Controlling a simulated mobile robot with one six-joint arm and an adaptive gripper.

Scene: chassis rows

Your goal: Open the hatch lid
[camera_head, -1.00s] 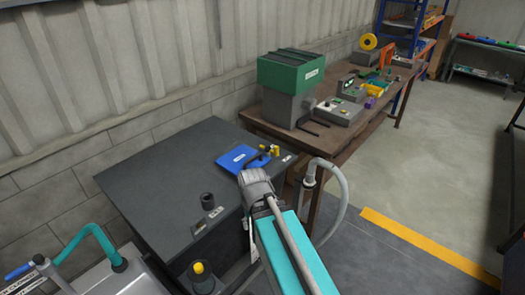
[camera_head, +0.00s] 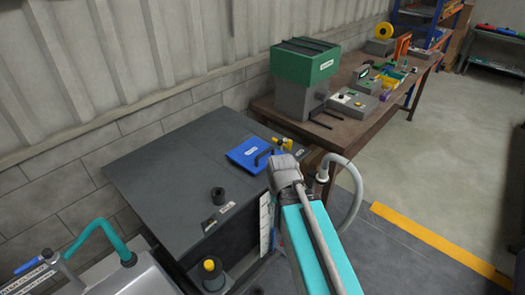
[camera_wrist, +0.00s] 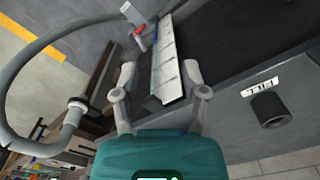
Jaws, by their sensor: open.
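The hatch lid appears to be the flat blue panel (camera_head: 249,155) with a white label and a dark handle (camera_head: 263,157), on top of the dark grey cabinet. It looks shut. In the wrist view I cannot make it out. My gripper (camera_wrist: 160,72) is open in the wrist view, one finger on each side of a pale segmented strip; whether they touch it I cannot tell. In the head view my arm's wrist end stands right of and below the lid, and the fingers are hidden.
Yellow fittings (camera_head: 282,143) stand behind the lid's right corner. A black round knob (camera_head: 217,194) is on the cabinet top (camera_head: 165,170). A grey hose (camera_head: 355,190) loops at the right. A bench (camera_head: 345,130) carries a green-topped machine (camera_head: 305,75). Open floor lies at right.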

